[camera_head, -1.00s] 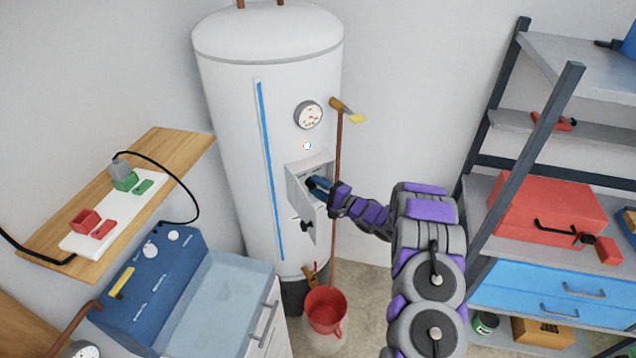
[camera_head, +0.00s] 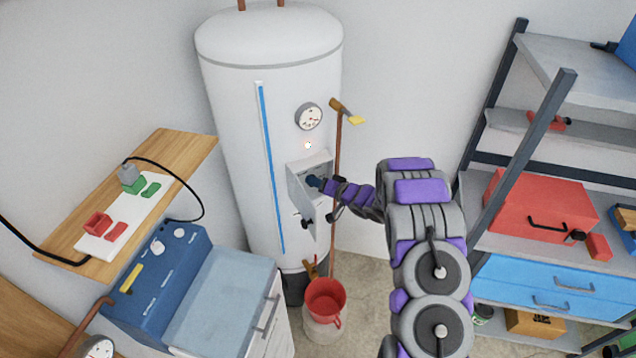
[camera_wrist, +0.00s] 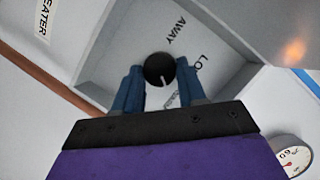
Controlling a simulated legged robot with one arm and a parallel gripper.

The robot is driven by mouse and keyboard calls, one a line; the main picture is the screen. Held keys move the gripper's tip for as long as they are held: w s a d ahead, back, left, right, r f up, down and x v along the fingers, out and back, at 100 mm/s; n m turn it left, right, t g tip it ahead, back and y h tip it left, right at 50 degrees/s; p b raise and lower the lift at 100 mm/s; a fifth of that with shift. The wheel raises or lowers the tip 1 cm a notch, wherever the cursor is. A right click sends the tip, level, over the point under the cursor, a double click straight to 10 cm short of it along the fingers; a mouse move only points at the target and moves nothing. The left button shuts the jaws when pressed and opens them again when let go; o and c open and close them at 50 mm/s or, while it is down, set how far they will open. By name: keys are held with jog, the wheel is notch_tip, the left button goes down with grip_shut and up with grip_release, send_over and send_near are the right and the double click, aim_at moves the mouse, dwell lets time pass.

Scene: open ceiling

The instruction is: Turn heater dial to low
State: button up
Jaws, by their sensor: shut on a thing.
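The water heater (camera_head: 225,120) is a tall white tank with a blue stripe. A small box (camera_head: 296,185) on its front has its cover hanging open. In the wrist view the black round dial (camera_wrist: 159,69) sits inside the box, with a light pointer mark at its lower right. "AWAY" and part of "LO" are printed beside it; other lettering is hidden. My gripper (camera_wrist: 160,75) has its blue fingers on either side of the dial, shut on it. In the head view my gripper (camera_head: 316,182) reaches into the box and hides the dial.
A gauge (camera_head: 309,117) and a small light sit above the box. A red bucket (camera_head: 325,298) stands below. A shelf rack (camera_head: 520,170) stands at the right, a blue-panelled washer at the left.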

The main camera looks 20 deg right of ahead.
jog(key=n+h+b, duration=0.2)
jog(key=n+b, duration=0.1)
jog(key=b, duration=0.1)
jog(key=n+h+b, duration=0.2)
jog(key=b, duration=0.2)
jog(key=a+n+h+b, duration=0.1)
jog(key=n+h+b, duration=0.1)
jog(key=n+b, duration=0.1)
jog(key=shift+s+f+n+t+b, duration=0.2)
jog(key=shift+n+t+b, duration=0.15)
jog(key=shift+b, duration=0.4)
jog(key=shift+r, duration=0.1)
jog(key=o, duration=1.1)
jog(key=shift+w, duration=0.15)
jog(key=shift+c, duration=0.2)
jog(key=shift+r, duration=0.1)
